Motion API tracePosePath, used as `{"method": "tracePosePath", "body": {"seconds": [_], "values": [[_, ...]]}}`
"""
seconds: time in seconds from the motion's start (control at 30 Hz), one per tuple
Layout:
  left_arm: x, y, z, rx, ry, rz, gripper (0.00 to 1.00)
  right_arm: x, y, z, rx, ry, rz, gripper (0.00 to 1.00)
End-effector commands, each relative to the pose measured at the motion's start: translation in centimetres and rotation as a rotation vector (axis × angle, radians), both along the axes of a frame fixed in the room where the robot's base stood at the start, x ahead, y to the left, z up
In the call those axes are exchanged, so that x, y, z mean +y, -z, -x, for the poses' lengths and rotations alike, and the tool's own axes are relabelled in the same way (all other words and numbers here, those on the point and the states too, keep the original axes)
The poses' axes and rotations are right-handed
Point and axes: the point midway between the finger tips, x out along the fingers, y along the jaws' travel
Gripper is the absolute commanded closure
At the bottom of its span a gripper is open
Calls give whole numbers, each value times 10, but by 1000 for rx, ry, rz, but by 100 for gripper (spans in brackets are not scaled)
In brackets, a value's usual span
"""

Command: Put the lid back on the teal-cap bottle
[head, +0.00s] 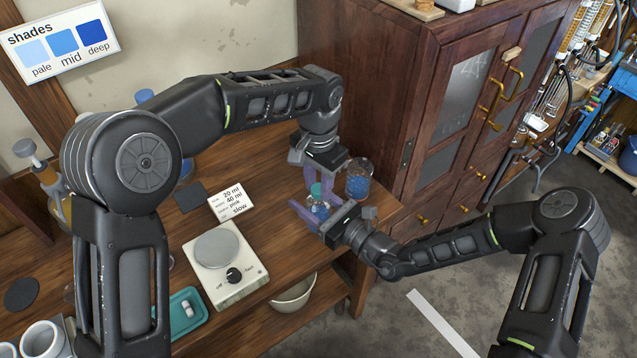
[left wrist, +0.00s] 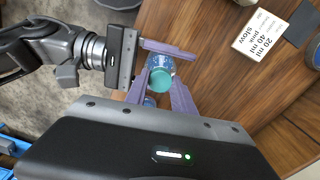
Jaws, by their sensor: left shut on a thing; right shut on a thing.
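The teal lid (head: 316,189) is between the fingers of my left gripper (head: 322,178), which comes down from above and is shut on it. The small bottle (head: 319,210) with blue contents stands right under the lid. My right gripper (head: 312,208) is shut on the bottle from the right side. In the left wrist view the round teal lid (left wrist: 162,81) covers part of the bottle (left wrist: 160,63), and the right gripper's purple fingers reach in from the left. I cannot tell whether the lid touches or sits on the bottle's neck.
A jar of blue contents (head: 358,180) stands close behind the grippers. A hotplate (head: 226,262), a note card (head: 231,205), a dark mat (head: 190,197) and a teal tray (head: 188,314) lie to the left on the bench. A wooden cabinet (head: 375,90) stands behind.

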Motion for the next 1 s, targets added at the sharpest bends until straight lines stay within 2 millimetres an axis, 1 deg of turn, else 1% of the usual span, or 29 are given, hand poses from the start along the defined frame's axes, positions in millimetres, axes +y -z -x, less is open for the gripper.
{"method": "tracePosePath", "body": {"seconds": [0.03,0.17,0.2,0.47,0.5,0.77,0.87,1.0], "values": [[0,0,0,-1,51,-1,100,0,0,0,0,0,0,100],[0,0,0,-1,40,-1,100,0,0,0,0,0,0,100],[0,0,0,-1,40,-1,68,0,0,0,0,0,0,100],[0,0,0,-1,38,-1,46,0,0,0,0,0,0,100],[0,0,0,-1,38,-1,45,0,0,0,0,0,0,100],[0,-1,0,-1,37,-1,45,0,0,0,0,0,0,100],[0,-6,0,-1,37,0,45,0,0,0,0,0,0,100],[0,-22,-1,-2,37,1,45,0,0,0,0,0,0,100]]}}
